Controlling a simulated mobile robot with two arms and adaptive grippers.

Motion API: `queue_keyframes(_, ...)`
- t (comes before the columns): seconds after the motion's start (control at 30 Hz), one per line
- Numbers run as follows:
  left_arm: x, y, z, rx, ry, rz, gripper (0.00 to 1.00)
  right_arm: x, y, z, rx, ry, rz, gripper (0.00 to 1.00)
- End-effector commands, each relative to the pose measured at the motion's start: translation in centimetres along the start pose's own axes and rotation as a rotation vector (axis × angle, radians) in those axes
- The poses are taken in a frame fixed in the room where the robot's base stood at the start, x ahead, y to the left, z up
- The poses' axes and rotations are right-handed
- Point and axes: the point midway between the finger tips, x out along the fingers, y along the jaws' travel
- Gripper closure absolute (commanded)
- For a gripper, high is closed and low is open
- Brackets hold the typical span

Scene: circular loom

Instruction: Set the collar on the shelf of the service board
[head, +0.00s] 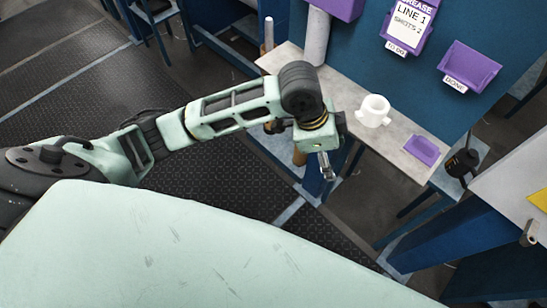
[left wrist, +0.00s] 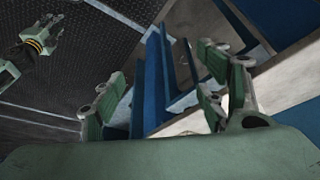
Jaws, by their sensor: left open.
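The white collar (head: 374,110), a short ring with small lugs on its sides, stands on the grey shelf (head: 345,100) of the blue service board (head: 405,75). My left gripper (head: 327,172) is in front of the shelf's near edge, to the left of and nearer than the collar, and apart from it. In the left wrist view its two green-padded fingers (left wrist: 165,98) are spread with nothing held between them. The collar cannot be made out in that view. My right gripper (left wrist: 42,38) shows small at the upper left of the left wrist view; its jaw state is unclear.
A purple tray (head: 422,150) lies on the shelf right of the collar. A grey-white cylinder (head: 317,38) stands at its left. Purple bins (head: 468,68) hang on the board. Blue frame legs (head: 405,200) stand below. Dark floor plates (head: 235,180) are clear at left.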

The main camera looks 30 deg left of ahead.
Motion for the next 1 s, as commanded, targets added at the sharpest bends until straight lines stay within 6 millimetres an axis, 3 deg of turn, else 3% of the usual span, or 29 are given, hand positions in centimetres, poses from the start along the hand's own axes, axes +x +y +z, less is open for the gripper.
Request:
queue_keyframes(0.03,1.0,0.1,1.1,-0.06,0.0,-0.021,0.33,1.1,0.0,0.1,0.0,0.0,0.0,0.6)
queue_keyframes(0.23,2.2,-0.5,4.5,-0.317,-0.003,-0.123,0.33,3.1,-0.1,0.3,0.0,0.0,0.0,0.6)
queue_keyframes(0.6,3.0,-1.8,11.4,-0.807,-0.001,-0.322,0.33,6.6,-0.1,0.6,0.0,0.0,0.0,0.6)
queue_keyframes(0.8,2.7,-2.2,14.0,-0.985,0.007,-0.397,0.33,7.6,-0.1,0.7,0.0,0.0,0.0,0.6)
queue_keyframes(1.0,2.5,-2.4,14.9,-1.056,0.011,-0.428,0.33,7.8,-0.1,0.7,0.0,0.0,0.0,0.6)
